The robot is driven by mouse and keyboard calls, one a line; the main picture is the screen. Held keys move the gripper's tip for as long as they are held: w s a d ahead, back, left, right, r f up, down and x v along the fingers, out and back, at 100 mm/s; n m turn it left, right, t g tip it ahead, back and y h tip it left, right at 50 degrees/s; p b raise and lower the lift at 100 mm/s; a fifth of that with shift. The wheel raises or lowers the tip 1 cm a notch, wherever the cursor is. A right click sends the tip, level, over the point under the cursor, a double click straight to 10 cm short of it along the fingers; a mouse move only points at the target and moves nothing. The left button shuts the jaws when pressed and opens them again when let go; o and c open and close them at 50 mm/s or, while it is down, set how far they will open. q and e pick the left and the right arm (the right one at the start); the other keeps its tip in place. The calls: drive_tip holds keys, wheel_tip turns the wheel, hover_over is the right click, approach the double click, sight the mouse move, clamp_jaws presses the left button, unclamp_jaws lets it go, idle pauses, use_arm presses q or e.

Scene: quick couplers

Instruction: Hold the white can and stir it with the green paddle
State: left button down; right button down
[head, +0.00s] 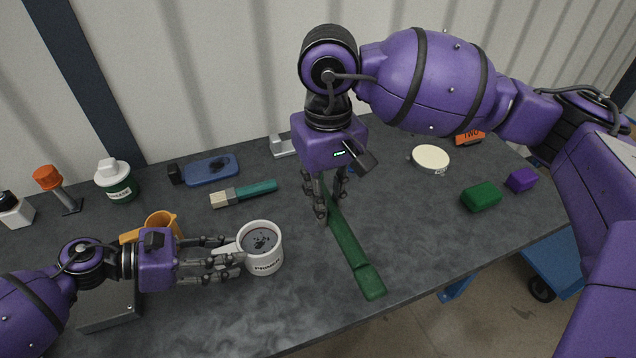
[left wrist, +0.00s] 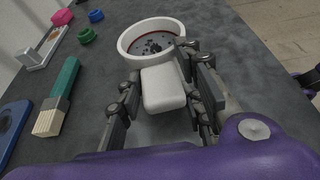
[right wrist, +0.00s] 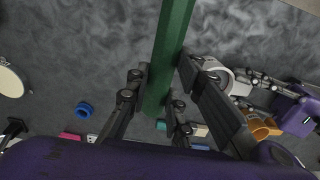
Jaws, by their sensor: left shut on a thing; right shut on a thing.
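The white can (head: 264,262) stands upright on the table at the left of centre, with dark liquid and darker specks inside. It also shows in the left wrist view (left wrist: 133,37). My left gripper (head: 232,262) is shut on the can's white handle. The green paddle (head: 350,250) is in my right gripper (head: 332,208), which is shut on it near its far end. The paddle slants toward the table's front edge, to the right of the can and apart from it. In the right wrist view, the paddle (right wrist: 170,50) runs up between the fingers.
A green-and-white tub (head: 117,182) stands at left. A cream disc (head: 430,158), green block (head: 481,197) and purple block (head: 521,180) lie at right. Table between paddle and green block is clear.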

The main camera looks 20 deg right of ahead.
use_arm(q)
drive_tip(key=shift+f, duration=0.1)
use_arm(e)
drive_tip(key=shift+f, duration=0.15)
idle(0.7)
drive_tip(key=c, duration=2.2)
unclamp_jaws()
clamp_jaws()
drive_tip(key=shift+o, duration=0.6)
unclamp_jaws()
use_arm(q)
drive_tip(key=shift+s+f, duration=0.1)
drive_tip(key=shift+f, duration=0.05)
use_arm(e)
clamp_jaws()
use_arm(q)
drive_tip(key=c, duration=1.1)
unclamp_jaws()
drive_tip(key=shift+a+r, duration=0.1)
drive_tip(key=shift+r, duration=0.1)
drive_tip(key=v, duration=1.1)
drive_tip(key=shift+a, duration=0.4)
